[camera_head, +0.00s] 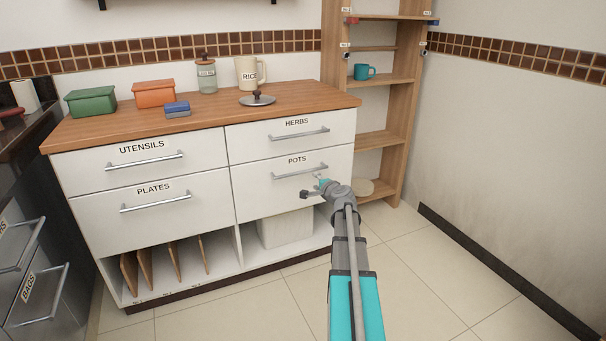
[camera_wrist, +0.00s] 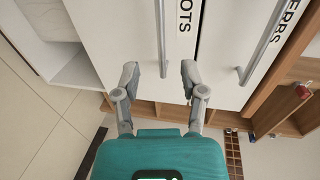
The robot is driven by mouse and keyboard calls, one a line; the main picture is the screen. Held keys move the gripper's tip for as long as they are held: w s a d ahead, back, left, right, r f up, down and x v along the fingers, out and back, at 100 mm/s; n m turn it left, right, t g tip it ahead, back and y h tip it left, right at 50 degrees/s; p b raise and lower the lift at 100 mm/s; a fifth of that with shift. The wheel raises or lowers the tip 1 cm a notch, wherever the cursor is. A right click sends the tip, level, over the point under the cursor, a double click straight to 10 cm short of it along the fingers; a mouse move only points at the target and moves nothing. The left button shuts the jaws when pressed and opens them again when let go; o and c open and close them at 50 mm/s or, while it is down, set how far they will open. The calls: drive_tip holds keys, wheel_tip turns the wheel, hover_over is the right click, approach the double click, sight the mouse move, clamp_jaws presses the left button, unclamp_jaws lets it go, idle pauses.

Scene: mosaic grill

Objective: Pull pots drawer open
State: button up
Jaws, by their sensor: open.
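The white POTS drawer (camera_head: 258,190) is the lower right drawer of the cabinet, and it is shut. Its silver bar handle (camera_head: 298,171) runs across below the label. My gripper (camera_head: 312,188) is open in front of the drawer, near the right end of the handle. In the wrist view the POTS handle (camera_wrist: 162,38) runs down to between the spread fingertips of my gripper (camera_wrist: 160,78). No finger is closed on the bar, and I cannot tell whether one touches it.
The shut HERBS drawer (camera_head: 330,133) is above, with its own handle (camera_wrist: 264,42). An open shelf with a white box (camera_head: 284,230) lies below. A wooden rack (camera_head: 398,150) stands close on the right. The tiled floor (camera_head: 430,285) in front is clear.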

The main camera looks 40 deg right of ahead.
sight(302, 172)
drive_tip(key=b+x, duration=0.2)
drive_tip(key=x, duration=1.1)
drive_tip(key=shift+a, duration=0.1)
clamp_jaws()
